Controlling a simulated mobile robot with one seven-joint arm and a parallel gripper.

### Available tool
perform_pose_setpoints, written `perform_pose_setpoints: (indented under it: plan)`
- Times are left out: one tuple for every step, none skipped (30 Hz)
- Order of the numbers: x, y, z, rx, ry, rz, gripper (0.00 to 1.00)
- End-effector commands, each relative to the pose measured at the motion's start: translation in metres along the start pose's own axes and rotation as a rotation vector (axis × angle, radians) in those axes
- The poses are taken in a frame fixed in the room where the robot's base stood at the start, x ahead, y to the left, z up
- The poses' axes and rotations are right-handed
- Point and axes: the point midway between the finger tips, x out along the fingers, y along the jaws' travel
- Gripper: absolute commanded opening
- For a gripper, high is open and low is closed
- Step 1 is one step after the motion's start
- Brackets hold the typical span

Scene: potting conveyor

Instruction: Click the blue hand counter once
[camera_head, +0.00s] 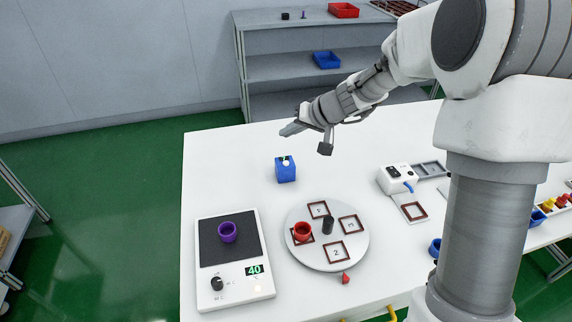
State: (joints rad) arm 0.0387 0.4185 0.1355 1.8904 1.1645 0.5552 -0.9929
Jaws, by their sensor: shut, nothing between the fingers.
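The blue hand counter (286,172) stands upright on the white table, toward its far left part. A small pale button and a dark display patch show on its top; I cannot read any number there. My gripper (290,130) is shut and empty. In the picture it is just above the counter, apart from it, reaching in from the right. The gap in depth between them is hard to tell from this one view.
A round turntable (328,264) holds a red pot (302,231) and a black post (328,225). A white device (397,178) stands at right. The table around the counter is clear.

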Motion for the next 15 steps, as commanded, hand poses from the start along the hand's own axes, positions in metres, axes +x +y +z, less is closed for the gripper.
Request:
perform_pose_setpoints:
  plan:
    - [0.007, 0.005, 0.006, 0.002, -0.001, 0.0, 0.0]
    - [0.01, 0.007, 0.008, 0.003, -0.001, 0.0, 0.0]
    - [0.014, 0.01, 0.011, 0.002, -0.002, 0.0, 0.0]
    - [0.017, 0.013, 0.013, 0.002, -0.002, 0.0, 0.0]
    - [0.021, 0.015, 0.016, 0.003, -0.002, 0.0, 0.0]
    - [0.025, 0.018, 0.019, 0.003, -0.003, 0.0, 0.0]
    - [0.028, 0.02, 0.021, 0.003, -0.002, -0.001, 0.0]
    - [0.031, 0.023, 0.023, 0.003, -0.002, 0.0, 0.0]
    - [0.035, 0.026, 0.026, 0.003, -0.002, 0.0, 0.0]
    - [0.038, 0.028, 0.028, 0.001, -0.001, 0.0, 0.0]
    - [0.04, 0.029, 0.03, 0.001, 0.0, 0.0, 0.0]
    - [0.043, 0.031, 0.032, 0.001, 0.0, 0.0, 0.0]
    - [0.045, 0.033, 0.033, 0.001, 0.0, 0.0, 0.0]
    - [0.046, 0.034, 0.034, 0.001, 0.0, 0.0, 0.0]
    - [0.048, 0.035, 0.035, 0.001, 0.0, 0.0, 0.0]
